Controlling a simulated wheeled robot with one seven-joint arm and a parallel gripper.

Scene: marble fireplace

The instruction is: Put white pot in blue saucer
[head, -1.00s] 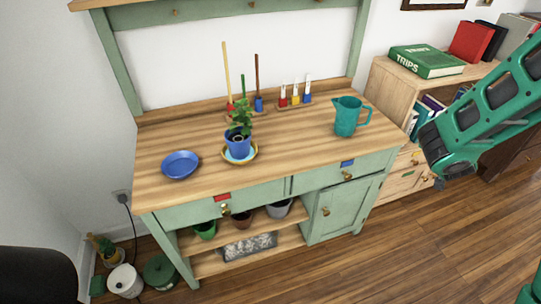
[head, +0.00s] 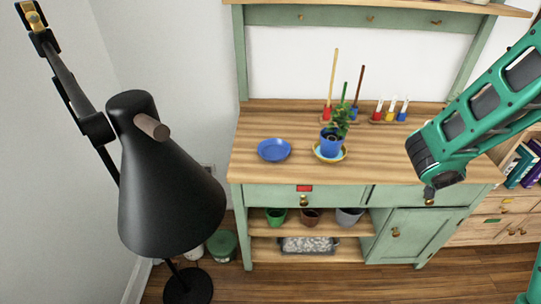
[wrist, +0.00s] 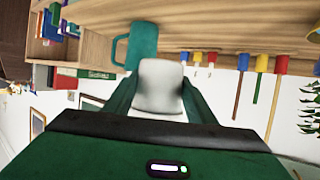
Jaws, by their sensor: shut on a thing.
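The blue saucer (head: 274,150) is a shallow dish lying empty on the left part of the wooden bench top (head: 255,120). The white pot (wrist: 158,85) is between the two green fingers of my gripper (wrist: 158,98) in the wrist view, and the gripper is shut on it. The pot is well apart from the saucer. In the head view my arm is at the right, and neither the pot nor the gripper's fingers can be made out there.
A blue pot with a plant (head: 332,144) stands in a yellow-rimmed saucer (head: 345,157) right of the blue saucer. Tools and small bottles (head: 390,112) stand along the back. A black lamp (head: 165,190) stands in front at left. A teal jug (wrist: 141,42) shows in the wrist view.

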